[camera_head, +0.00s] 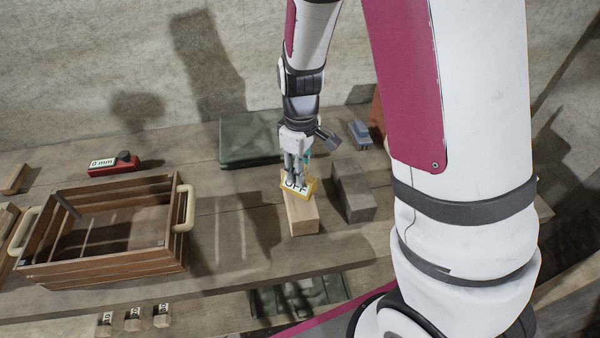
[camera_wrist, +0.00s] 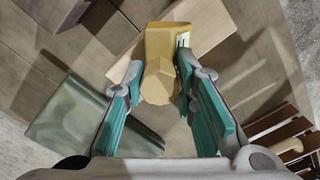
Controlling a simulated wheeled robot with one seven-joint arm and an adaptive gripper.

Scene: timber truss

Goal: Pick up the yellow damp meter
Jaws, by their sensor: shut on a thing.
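The yellow damp meter (camera_head: 299,186) shows a white face reading OFF and is at the far end of a pale wooden block (camera_head: 301,217). I cannot tell whether it rests on the block or is just above it. My gripper (camera_head: 296,168) comes down from above and is shut on the meter. In the wrist view, the meter's yellow body (camera_wrist: 166,45) and its faceted end lie between the two teal-padded fingers of my gripper (camera_wrist: 162,78). The fingers hide part of the meter in the head view.
A slatted wooden crate (camera_head: 100,262) with pale handles stands at left. A red gauge reading 0 mm (camera_head: 113,165) lies behind it. A green case (camera_head: 248,139) is behind my gripper. A grey block (camera_head: 354,192) and a grey tool (camera_head: 359,133) lie to the right.

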